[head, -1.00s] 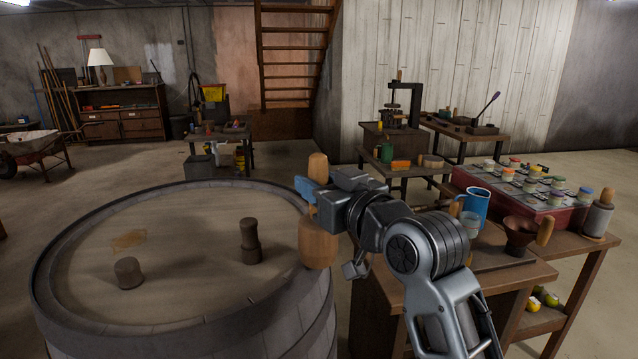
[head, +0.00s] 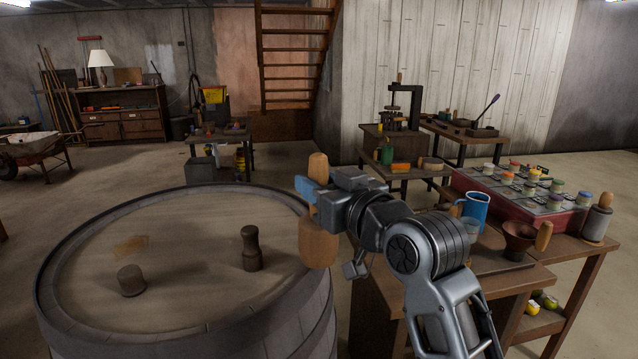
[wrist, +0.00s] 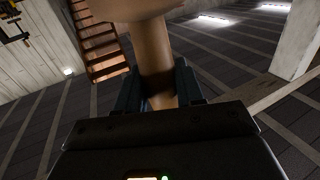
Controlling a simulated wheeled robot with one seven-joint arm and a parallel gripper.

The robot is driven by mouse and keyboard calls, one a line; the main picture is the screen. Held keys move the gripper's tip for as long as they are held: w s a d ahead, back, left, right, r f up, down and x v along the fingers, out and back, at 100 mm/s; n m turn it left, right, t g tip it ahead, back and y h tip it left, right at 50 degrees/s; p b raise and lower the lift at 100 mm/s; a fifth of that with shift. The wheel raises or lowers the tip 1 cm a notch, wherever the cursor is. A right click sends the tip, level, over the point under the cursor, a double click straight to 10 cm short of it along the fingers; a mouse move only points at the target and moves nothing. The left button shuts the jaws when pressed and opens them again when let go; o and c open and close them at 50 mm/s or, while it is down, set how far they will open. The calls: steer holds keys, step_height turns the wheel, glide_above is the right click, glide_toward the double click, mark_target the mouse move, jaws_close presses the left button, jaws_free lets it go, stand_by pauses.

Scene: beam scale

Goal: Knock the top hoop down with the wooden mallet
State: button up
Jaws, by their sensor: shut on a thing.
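My gripper (head: 313,192) is shut on the wooden mallet (head: 318,243). The mallet hangs upright with its thick head down and the top of its handle above the jaws. It is at the right edge of the barrel; I cannot tell whether it touches it. In the wrist view the mallet's handle (wrist: 156,70) runs between the blue-grey fingers. A large grey barrel (head: 190,215) stands upright at the lower left. Its top hoop (head: 47,262) shows as a dark band round the rim. A short bung and a taller turned wooden piece (head: 251,249) stand on its lid.
A wooden workbench (head: 505,280) stands right of the barrel, with a blue mug (head: 476,205), a brown funnel-like bowl (head: 519,236) and a red tray of jars (head: 540,205). Shelves, stairs and small tables stand farther back.

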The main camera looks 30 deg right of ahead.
mark_target(319, 154)
steer(key=shift+f+b, duration=0.85)
steer(key=shift+f, duration=0.7)
steer(key=shift+r+p, duration=1)
steer(key=shift+r, duration=0.35)
steer(key=shift+r+p, duration=3.15)
steer(key=shift+r, duration=0.35)
steer(key=shift+f, duration=0.1)
